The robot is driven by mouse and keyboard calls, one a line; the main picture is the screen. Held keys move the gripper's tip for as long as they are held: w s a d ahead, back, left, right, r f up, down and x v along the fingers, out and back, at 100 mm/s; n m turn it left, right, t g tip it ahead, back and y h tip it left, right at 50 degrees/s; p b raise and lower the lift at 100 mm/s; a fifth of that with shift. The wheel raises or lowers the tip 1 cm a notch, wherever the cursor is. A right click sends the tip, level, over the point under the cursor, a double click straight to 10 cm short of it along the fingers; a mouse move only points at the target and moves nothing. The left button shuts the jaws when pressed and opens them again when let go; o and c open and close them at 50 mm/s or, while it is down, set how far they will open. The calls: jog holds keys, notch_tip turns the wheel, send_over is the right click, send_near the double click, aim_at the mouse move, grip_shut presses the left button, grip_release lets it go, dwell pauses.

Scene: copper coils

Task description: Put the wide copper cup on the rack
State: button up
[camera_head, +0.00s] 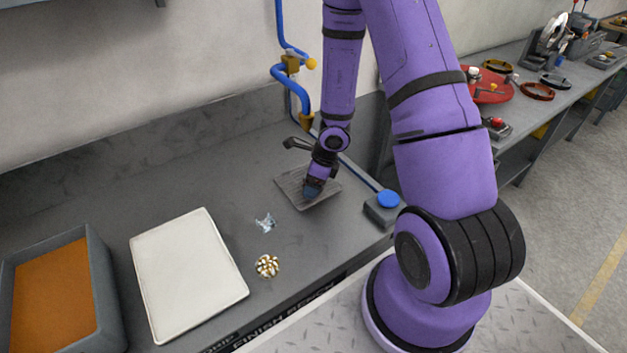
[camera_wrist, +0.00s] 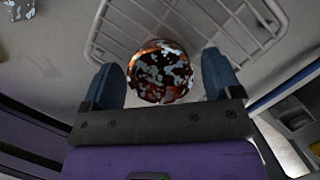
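A round copper piece (camera_wrist: 160,72) with patchy grey and orange reflections, which looks like the wide copper cup, sits between my gripper's fingers in the wrist view. My gripper (camera_wrist: 164,75) has its fingers apart on either side of it. A narrow gap shows at the right finger; the left finger is very close to it. The wire rack (camera_wrist: 115,22) lies beneath, and it also shows in the head view (camera_head: 290,187). In the head view my gripper (camera_head: 313,190) is low over the rack and hides the cup.
A small shiny bluish piece (camera_head: 265,222) and a gold-and-white striped piece (camera_head: 267,265) stand on the bench left of the rack. A white tray (camera_head: 190,270) and a grey bin (camera_head: 103,290) with an orange inside are farther left. A blue-button box (camera_head: 382,213) is right of the rack.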

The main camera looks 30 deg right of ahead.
jog(key=shift+s+d+r, duration=0.1)
jog(key=shift+r, duration=0.55)
jog(key=s+d, duration=0.8)
jog(key=shift+s+d, duration=0.25)
jog(key=shift+s, duration=0.05)
